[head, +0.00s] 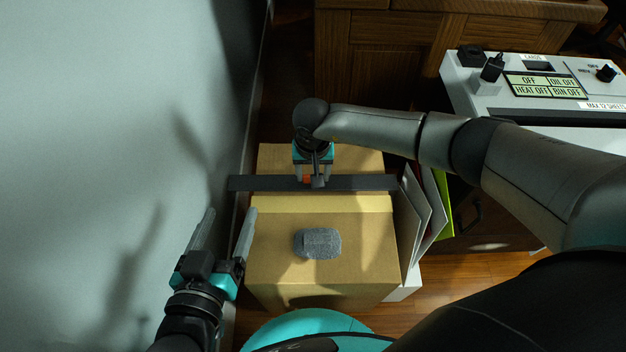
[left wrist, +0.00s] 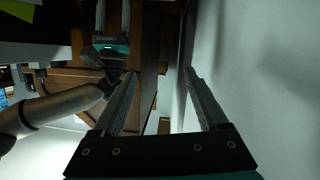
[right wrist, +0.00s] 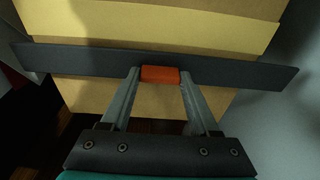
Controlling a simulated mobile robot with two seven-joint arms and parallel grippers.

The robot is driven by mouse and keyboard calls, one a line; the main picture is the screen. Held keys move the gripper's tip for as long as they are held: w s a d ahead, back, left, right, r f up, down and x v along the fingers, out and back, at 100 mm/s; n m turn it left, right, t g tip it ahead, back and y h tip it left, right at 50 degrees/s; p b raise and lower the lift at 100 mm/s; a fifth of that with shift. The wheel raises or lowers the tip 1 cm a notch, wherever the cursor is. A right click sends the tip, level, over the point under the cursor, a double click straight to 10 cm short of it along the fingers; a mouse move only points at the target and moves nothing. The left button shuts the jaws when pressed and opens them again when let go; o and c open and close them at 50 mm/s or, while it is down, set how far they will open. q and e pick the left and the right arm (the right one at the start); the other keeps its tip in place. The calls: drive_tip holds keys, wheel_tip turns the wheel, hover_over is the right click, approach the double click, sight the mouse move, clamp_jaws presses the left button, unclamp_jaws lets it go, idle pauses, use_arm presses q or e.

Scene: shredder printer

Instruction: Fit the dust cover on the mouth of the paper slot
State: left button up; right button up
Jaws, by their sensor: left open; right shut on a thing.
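The dust cover (head: 365,183) is a long dark grey strip with a small orange grip, lying crosswise over a cardboard box in the head view. My right gripper (head: 315,180) is shut on the orange grip, near the strip's middle. The right wrist view shows the strip (right wrist: 230,73) level between and beyond the fingers (right wrist: 160,76). The white machine (head: 480,97) at the right has a long dark slot (head: 560,117) near its front edge, partly cut off by the frame; I take this as the paper slot. My left gripper (head: 230,213) is open and empty, left of the box.
The cardboard box (head: 270,265) carries a grey pad (head: 317,243). White and green folders (head: 430,205) stand at its right. A pale wall (head: 120,120) is close at the left. The machine's top has switches, a knob (head: 606,73) and a lit panel (head: 543,86).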

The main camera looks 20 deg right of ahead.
use_arm(q)
drive_tip(key=shift+a+f, duration=0.1)
use_arm(e)
drive_tip(key=shift+r, duration=0.25)
drive_tip(key=shift+r, duration=0.15)
drive_tip(key=shift+r+p, duration=0.5)
drive_tip(key=shift+r, duration=0.05)
wheel_tip(320, 180, up, 3)
drive_tip(key=shift+f+p, duration=0.15)
drive_tip(key=shift+p, duration=0.55)
use_arm(q)
drive_tip(key=s+a+f+g+y+p, duration=0.1)
drive_tip(key=s+a+g+y+p, duration=0.3)
drive_tip(key=a+g, duration=0.45)
wheel_tip(320, 180, down, 8)
drive_tip(key=s+a+g+p, duration=0.1)
drive_tip(key=s+p, duration=0.1)
drive_tip(key=shift+s+r+y, duration=0.15)
drive_tip(key=shift+r+y, duration=0.05)
drive_tip(key=shift+y, duration=0.2)
use_arm(e)
wheel_tip(320, 180, up, 15)
drive_tip(key=shift+r, duration=0.2)
use_arm(q)
drive_tip(key=shift+g, duration=0.25)
